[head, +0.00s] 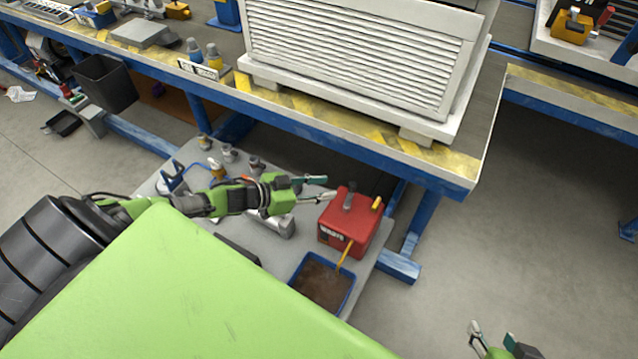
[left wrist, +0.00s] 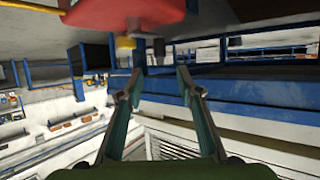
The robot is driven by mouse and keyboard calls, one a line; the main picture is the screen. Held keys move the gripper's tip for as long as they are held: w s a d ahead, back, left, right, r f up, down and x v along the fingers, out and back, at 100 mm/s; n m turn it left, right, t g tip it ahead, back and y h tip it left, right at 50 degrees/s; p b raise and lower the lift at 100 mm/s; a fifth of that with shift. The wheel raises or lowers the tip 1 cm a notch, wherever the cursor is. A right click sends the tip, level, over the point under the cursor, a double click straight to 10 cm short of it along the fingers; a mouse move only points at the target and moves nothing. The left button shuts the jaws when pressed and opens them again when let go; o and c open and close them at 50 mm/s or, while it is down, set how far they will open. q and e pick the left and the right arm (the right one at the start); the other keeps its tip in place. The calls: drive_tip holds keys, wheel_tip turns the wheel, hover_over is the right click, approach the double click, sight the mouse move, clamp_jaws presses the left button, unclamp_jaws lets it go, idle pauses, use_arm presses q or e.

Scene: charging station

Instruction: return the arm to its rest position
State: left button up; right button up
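My left gripper (head: 318,189) reaches over the low grey shelf (head: 185,160) under the bench, just left of the red box (head: 360,235). Its two fingers are apart with nothing between them. The left wrist view, which looks upside down, also shows the left gripper (left wrist: 157,84) open and empty. The red box shows at the top of that view (left wrist: 92,25), beyond the fingertips and a little to the left. My right gripper (head: 494,334) shows only at the bottom edge of the head view. Its fingertips are apart over bare floor, with nothing seen between them.
The blue workbench (head: 460,165) with a yellow-striped edge stands above and beyond the left arm, carrying a white louvred unit (head: 350,55). A blue-rimmed tray (head: 322,284) sits in front of the red box. Several small parts lie on the shelf. Floor at the right is clear.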

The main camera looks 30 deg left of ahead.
use_arm(q)
drive_tip(key=shift+s+a+r, duration=0.2)
drive_tip(key=shift+s, duration=0.2)
